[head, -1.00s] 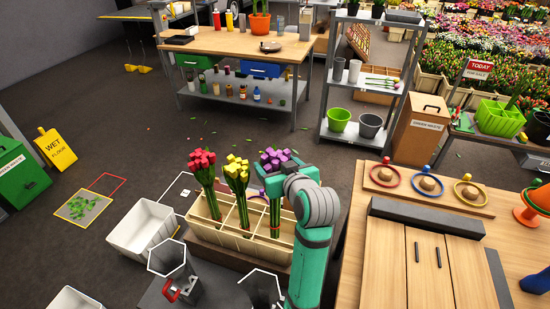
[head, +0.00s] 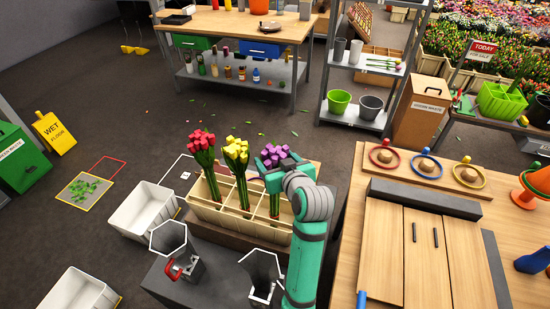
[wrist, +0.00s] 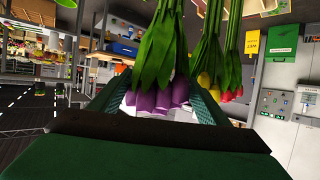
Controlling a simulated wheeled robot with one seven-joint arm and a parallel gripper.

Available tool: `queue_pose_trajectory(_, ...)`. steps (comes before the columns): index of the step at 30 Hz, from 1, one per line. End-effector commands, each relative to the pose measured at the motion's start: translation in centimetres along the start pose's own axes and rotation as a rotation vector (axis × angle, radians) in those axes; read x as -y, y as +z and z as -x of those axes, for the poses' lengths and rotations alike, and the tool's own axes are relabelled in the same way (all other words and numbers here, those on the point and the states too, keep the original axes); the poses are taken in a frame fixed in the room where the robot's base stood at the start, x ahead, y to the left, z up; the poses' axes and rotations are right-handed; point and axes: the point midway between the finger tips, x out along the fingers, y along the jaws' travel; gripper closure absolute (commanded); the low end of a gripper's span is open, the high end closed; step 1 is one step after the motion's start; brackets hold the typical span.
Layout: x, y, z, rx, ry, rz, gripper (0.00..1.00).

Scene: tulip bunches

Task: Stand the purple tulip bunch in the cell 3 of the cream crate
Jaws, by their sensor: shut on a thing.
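The purple tulip bunch (head: 280,156) is upright over the right part of the cream crate (head: 235,225). My gripper (head: 268,170) is shut on it just below the flowers. The stems reach down inside the crate's rim; I cannot tell whether their ends touch the floor or which numbered cell this is. In the wrist view, which is upside down, the purple heads (wrist: 160,98) show between my two fingers. The red tulip bunch (head: 202,147) and the yellow tulip bunch (head: 236,152) stand in crate cells to the left.
A white bin (head: 140,213) stands left of the crate. A wooden table (head: 350,255) with a cabinet stands close on the right.

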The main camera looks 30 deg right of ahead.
Motion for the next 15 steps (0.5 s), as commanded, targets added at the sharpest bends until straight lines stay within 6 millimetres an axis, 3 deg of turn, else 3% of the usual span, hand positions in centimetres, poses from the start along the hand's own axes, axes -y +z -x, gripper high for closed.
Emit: queue_pose_trajectory(15,0.01,0.37,-0.16,-0.001,0.000,0.000,0.61)
